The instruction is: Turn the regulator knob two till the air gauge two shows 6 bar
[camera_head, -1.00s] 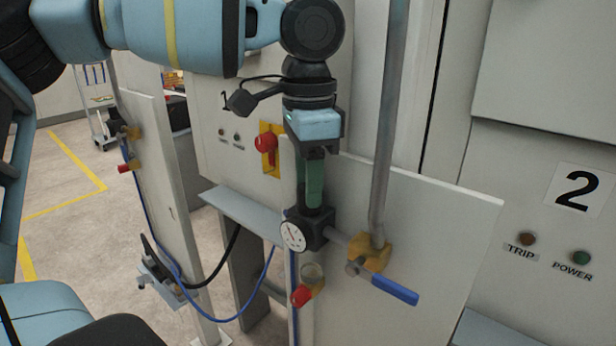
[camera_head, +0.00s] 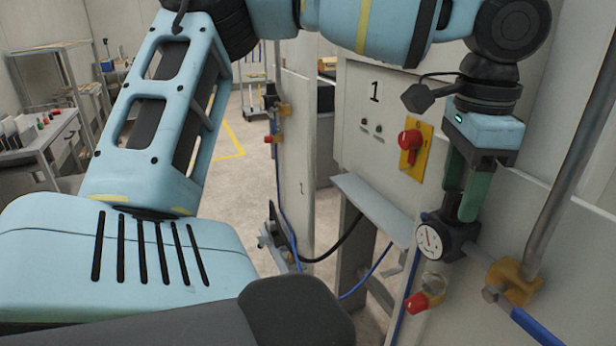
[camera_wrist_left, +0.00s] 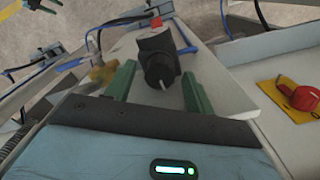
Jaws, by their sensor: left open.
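The air gauge (camera_head: 429,240) is a small white dial on the front of a black regulator body (camera_head: 460,234), mounted at the edge of a light panel. Its needle is too small to read. My left gripper (camera_head: 460,204) points down over this regulator with two green fingers apart. In the left wrist view, the black regulator knob (camera_wrist_left: 157,55) stands between the open fingers (camera_wrist_left: 158,74), with a visible gap on either side. In the head view, the fingers hide the knob. My right gripper is not in view.
A red-ended part (camera_head: 416,303) hangs below the gauge. Cabinet 1 has a red switch (camera_head: 410,140). Another panel (camera_head: 297,150) stands left; floor shows between.

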